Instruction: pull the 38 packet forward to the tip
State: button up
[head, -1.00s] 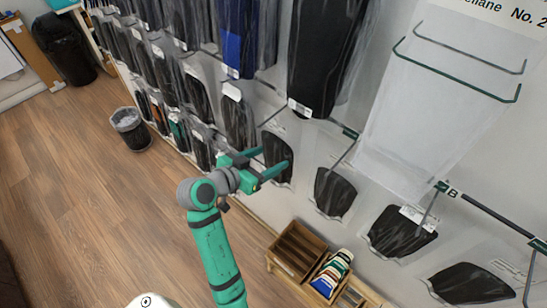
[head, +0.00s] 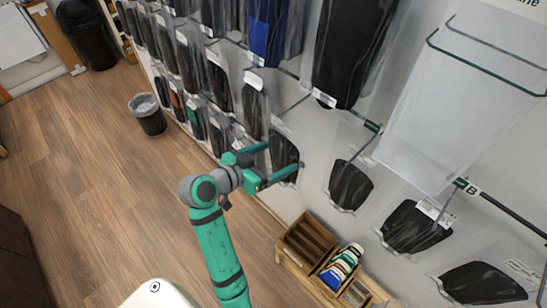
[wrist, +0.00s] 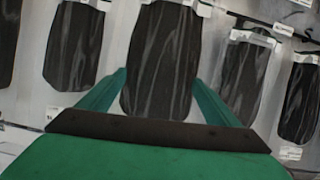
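A dark insole packet (head: 284,152) hangs on the wall rack in front of my gripper. Its label is too small to read, so I cannot tell whether it is the 38 packet. My gripper (head: 283,159) is open, with one green finger on either side of this packet in the head view. In the wrist view the packet (wrist: 163,55) hangs upright between the spread fingertips of my gripper (wrist: 160,82). I see no clear contact.
More dark packets hang close on both sides, including one to the right (wrist: 243,75). A wooden box (head: 306,243) and a tray of coloured items (head: 341,266) stand below. A waste bin (head: 148,115) is on the left. The wooden floor (head: 80,190) is largely clear.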

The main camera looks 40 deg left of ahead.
jog(key=v, duration=1.1)
jog(key=shift+w+f, duration=0.1)
dwell(0.5)
jog(key=w+d+f+n+y, duration=0.2)
jog(key=w+d+f+n, duration=0.25)
jog(key=d+f, duration=0.45)
jog(key=s+d+f+n+y, duration=0.1)
jog(key=s+d+f+y, duration=0.15)
jog(key=d+f, duration=0.65)
jog(key=s+d+r+m+t+h, duration=0.1)
jog(key=s+d+r+m, duration=0.1)
jog(key=s+d, duration=0.5)
jog(key=s+d+r+m+t+h, duration=0.1)
jog(key=s+d+r+m+h, duration=0.1)
jog(key=s+d, duration=0.6)
jog(key=s+r+m, duration=0.1)
jog(key=s, duration=0.2)
